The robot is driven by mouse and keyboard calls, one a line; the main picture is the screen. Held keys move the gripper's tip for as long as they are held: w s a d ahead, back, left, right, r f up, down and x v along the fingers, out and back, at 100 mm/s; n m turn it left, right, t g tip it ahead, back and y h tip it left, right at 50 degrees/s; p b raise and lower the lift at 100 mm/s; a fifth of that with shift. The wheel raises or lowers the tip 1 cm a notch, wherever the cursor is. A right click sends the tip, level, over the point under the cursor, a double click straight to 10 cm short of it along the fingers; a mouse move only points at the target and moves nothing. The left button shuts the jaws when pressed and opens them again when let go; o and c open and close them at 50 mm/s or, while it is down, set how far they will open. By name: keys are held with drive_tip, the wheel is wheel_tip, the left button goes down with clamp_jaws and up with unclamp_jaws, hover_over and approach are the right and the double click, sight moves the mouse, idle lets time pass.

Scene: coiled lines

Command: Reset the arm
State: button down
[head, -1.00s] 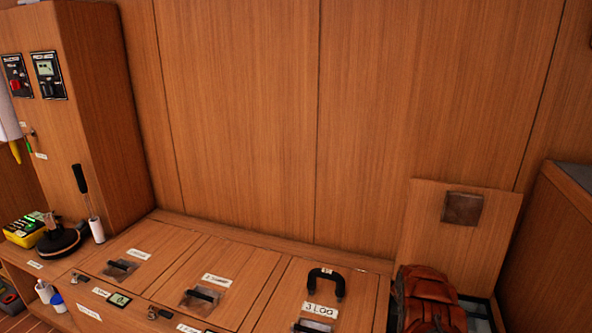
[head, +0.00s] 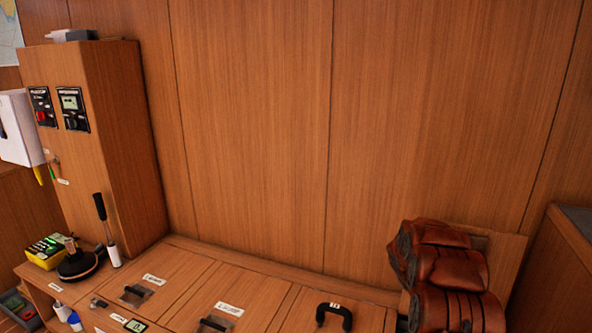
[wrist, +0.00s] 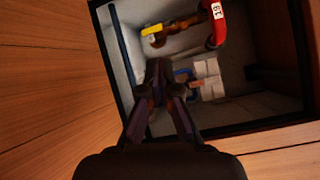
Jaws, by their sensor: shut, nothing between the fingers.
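My gripper (wrist: 160,72) shows in the wrist view, shut and empty, pointing over an open compartment (wrist: 128,48) with a dark rim. In the head view my reddish-brown arm is at the lower right, in front of the raised lid (head: 508,262); the gripper itself does not show there. Inside the compartment are a red curved thing (wrist: 222,25) with a white number tag, a yellow and brown fitting (wrist: 178,28), and white blocks (wrist: 208,78) with something blue beside them. The gripper hides part of the compartment.
Closed lidded lockers (head: 215,315) with black handles run along the bench. A tall wooden cabinet (head: 125,140) stands left, with a yellow device (head: 45,250) and a black round-based item (head: 78,265) below it. A wooden block (head: 555,260) bounds the right.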

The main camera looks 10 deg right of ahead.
drive_tip(key=s+a+r+m+y+p, duration=0.15)
drive_tip(key=s+a+r+p, duration=0.35)
drive_tip(key=r, duration=0.5)
drive_tip(key=s+a+r+m+p, duration=0.2)
drive_tip(key=s+a+r+p, duration=0.1)
drive_tip(key=a+r, duration=0.55)
drive_tip(key=s+a+r+m+y+p, duration=0.1)
drive_tip(key=s+a+r+p, duration=0.35)
drive_tip(key=r, duration=0.75)
drive_tip(key=s+a+r+m+y+p, duration=0.2)
drive_tip(key=s+a+r+p, duration=0.4)
drive_tip(key=s, duration=0.5)
drive_tip(key=s+a+r+m+t+y+p, duration=0.1)
drive_tip(key=s+a+r+m+p, duration=0.1)
drive_tip(key=s+a+r+p, duration=0.4)
drive_tip(key=shift+s+a+r+y, duration=0.35)
drive_tip(key=shift+s+a+r, duration=1.25)
drive_tip(key=shift+s+r, duration=1.05)
drive_tip(key=shift+w+r+m, duration=0.15)
drive_tip(key=shift+m, duration=0.1)
